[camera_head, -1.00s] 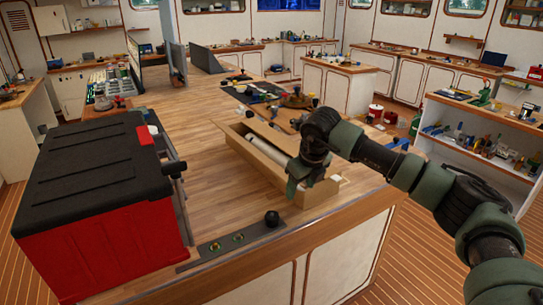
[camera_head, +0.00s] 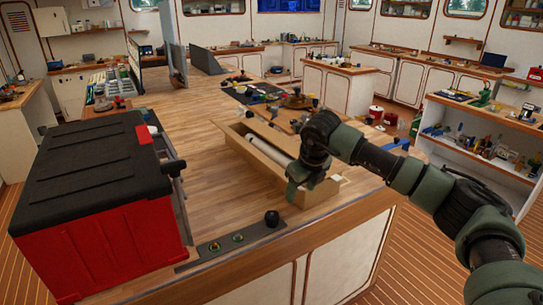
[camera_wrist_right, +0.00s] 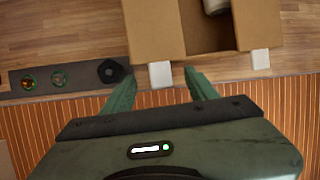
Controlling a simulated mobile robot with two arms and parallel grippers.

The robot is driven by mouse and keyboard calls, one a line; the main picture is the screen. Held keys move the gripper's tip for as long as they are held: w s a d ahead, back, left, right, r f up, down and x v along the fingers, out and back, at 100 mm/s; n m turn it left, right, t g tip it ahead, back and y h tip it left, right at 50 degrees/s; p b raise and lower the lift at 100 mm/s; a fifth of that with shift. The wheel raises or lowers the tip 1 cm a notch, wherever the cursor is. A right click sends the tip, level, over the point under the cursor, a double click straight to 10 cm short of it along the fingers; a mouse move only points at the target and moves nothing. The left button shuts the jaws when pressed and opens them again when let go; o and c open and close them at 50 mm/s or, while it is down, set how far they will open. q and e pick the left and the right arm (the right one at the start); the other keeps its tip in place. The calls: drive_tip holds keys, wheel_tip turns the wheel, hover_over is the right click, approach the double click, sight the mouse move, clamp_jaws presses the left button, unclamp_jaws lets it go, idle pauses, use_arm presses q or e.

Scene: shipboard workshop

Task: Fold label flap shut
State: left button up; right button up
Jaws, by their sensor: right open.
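A long open cardboard box (camera_head: 256,163) lies on the wooden bench, with a white roll (camera_head: 282,155) inside. In the right wrist view the box's near end (camera_wrist_right: 157,30) shows, with two small white tabs on its edge. One white tab (camera_wrist_right: 160,76) sits between my right fingertips; the other tab (camera_wrist_right: 261,60) is farther right. My right gripper (camera_head: 297,192) is at the near end of the box, open, its fingers (camera_wrist_right: 160,86) on both sides of the first tab without visibly gripping it. My left gripper is out of view.
A red toolbox with a black lid (camera_head: 90,170) stands at the left of the bench. A dark panel with buttons and a black knob (camera_head: 225,243) lies along the bench's front edge. The bench top between toolbox and box is clear. Tools and a round wooden piece lie behind the box.

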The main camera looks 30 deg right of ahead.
drive_tip(key=shift+f, duration=0.3)
idle(0.7)
drive_tip(key=c, duration=1.2)
drive_tip(key=shift+d+r+y, duration=0.2)
drive_tip(key=shift+r+y, duration=0.1)
drive_tip(key=shift+y, duration=0.6)
drive_tip(key=shift+c, duration=0.2)
drive_tip(key=shift+d+r+m+y, duration=0.2)
drive_tip(key=shift+r+m+y, duration=0.1)
drive_tip(key=shift+y, duration=0.3)
drive_tip(key=shift+g+y, duration=0.3)
drive_tip(key=shift+d+p, duration=0.1)
drive_tip(key=shift+p, duration=0.2)
